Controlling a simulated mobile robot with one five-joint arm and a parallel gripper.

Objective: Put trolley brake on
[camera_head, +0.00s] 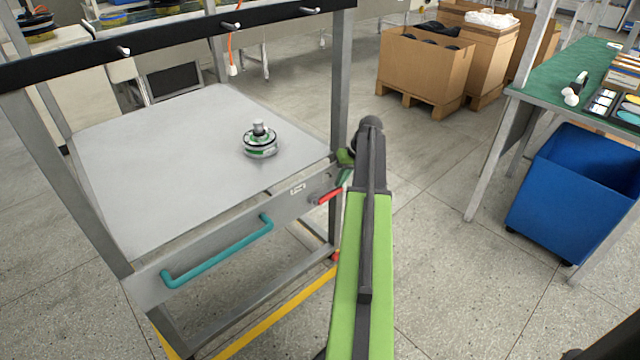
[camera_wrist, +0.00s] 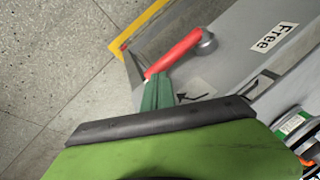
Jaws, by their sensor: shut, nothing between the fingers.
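The grey metal trolley (camera_head: 110,178) stands at the left in the head view, with a teal handle (camera_head: 215,252) on its front panel. The red brake lever (camera_head: 330,196) is at the right end of that panel. In the wrist view the red lever (camera_wrist: 175,53) runs slantwise from a grey round pivot. A "Free" label (camera_wrist: 273,36) is on the panel to the right of it. My gripper (camera_head: 345,177) is beside the lever in the head view. In the wrist view my green fingers (camera_wrist: 157,90) are shut and empty, close to the lever's lower end; contact cannot be told.
A hub motor (camera_head: 260,142) stands on the trolley top. A yellow strip (camera_head: 275,318) runs low along the trolley. A blue bin (camera_head: 570,195) and a green-topped bench (camera_head: 560,88) are at the right. Cardboard boxes (camera_head: 425,68) stand at the back. The floor between is clear.

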